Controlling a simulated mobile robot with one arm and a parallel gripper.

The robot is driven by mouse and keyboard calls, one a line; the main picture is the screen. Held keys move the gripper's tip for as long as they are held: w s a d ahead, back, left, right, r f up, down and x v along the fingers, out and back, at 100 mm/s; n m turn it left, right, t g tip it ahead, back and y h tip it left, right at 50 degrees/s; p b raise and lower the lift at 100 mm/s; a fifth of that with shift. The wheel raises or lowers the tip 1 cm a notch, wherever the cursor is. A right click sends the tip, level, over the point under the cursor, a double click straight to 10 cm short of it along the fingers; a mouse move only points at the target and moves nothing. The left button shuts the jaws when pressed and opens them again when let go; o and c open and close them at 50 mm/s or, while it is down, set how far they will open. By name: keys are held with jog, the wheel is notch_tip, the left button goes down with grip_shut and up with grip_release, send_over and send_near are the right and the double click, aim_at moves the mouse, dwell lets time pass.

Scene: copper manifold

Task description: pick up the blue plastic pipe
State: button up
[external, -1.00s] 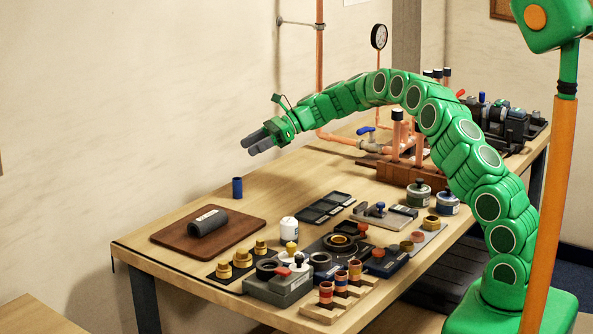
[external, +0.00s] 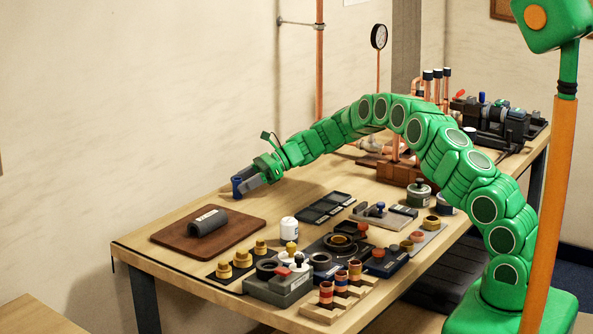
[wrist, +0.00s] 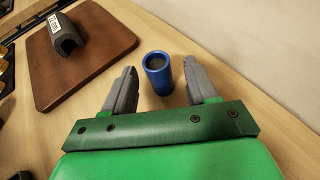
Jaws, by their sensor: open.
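The blue plastic pipe (wrist: 157,73) stands upright on the wooden table. In the wrist view it sits between the tips of my open gripper (wrist: 160,88), with a gap to the finger on each side. In the external view my gripper (external: 245,184) is low over the table near the wall. There the pipe (external: 237,187) is mostly hidden behind the grey fingers, with a little blue showing at their tips.
A brown board (external: 170,238) with a dark grey cylinder (external: 208,221) on it lies to the left of the pipe. A black tray (external: 325,207) and a white jar (external: 289,229) stand nearer the front. The wall (wrist: 285,40) is close behind. Table around the pipe is clear.

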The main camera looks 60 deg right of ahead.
aim_at(232, 198)
jog(key=x, duration=0.4)
jog(key=shift+a+r, duration=0.1)
jog(key=shift+a, duration=0.05)
jog(key=shift+c, duration=0.2)
jog(key=c, duration=1)
